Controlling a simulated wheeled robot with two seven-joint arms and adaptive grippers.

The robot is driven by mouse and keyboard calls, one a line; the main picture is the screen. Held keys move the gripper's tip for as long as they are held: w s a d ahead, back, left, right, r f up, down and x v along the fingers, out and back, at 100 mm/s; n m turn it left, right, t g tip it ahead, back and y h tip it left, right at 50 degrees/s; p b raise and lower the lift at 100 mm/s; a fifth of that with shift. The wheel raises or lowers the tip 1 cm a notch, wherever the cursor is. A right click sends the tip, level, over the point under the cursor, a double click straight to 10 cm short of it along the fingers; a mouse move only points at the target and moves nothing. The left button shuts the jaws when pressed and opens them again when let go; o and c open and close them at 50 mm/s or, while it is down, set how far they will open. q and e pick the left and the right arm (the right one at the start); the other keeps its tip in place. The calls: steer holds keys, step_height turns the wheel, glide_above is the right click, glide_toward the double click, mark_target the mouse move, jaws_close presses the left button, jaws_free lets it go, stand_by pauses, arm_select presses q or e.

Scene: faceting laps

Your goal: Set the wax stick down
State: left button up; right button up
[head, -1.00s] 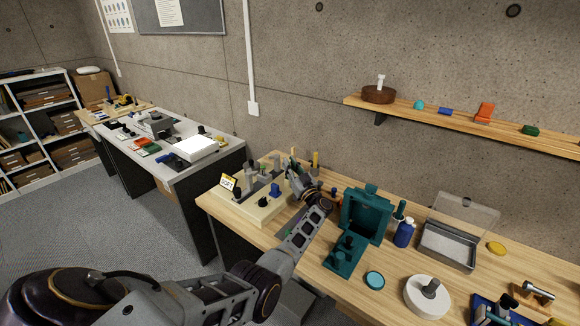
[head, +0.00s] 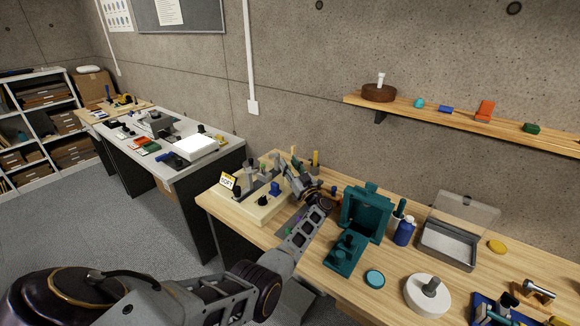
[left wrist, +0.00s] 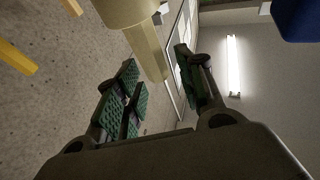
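My left gripper (head: 291,166) is over the back of the left end of the wooden bench, beside a pale block with small tools. In the left wrist view its green-padded fingers (left wrist: 160,85) stand apart. A tan stick-like piece (left wrist: 149,48) with a thicker end shows in the gap between them. I see clear space between it and the pads. I cannot tell surely whether it is the wax stick. A yellow upright stick (head: 316,158) stands just right of the gripper in the head view. My right gripper is not in view.
The pale block (head: 262,211) carries a yellow-edged card (head: 228,181) and a blue knob (head: 275,188). A teal press-like fixture (head: 366,213), a blue bottle (head: 404,232) and an open clear-lidded box (head: 447,246) stand to the right. A shelf (head: 455,119) is above.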

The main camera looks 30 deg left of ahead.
arm_select(q)
steer(key=r+v, duration=0.1)
steer(key=v, duration=0.6)
steer(key=shift+s+d+p, duration=0.15)
steer(key=shift+d+p, duration=0.05)
steer(key=shift+p, duration=0.2)
steer(key=shift+r, duration=0.1)
stand_by(0.5)
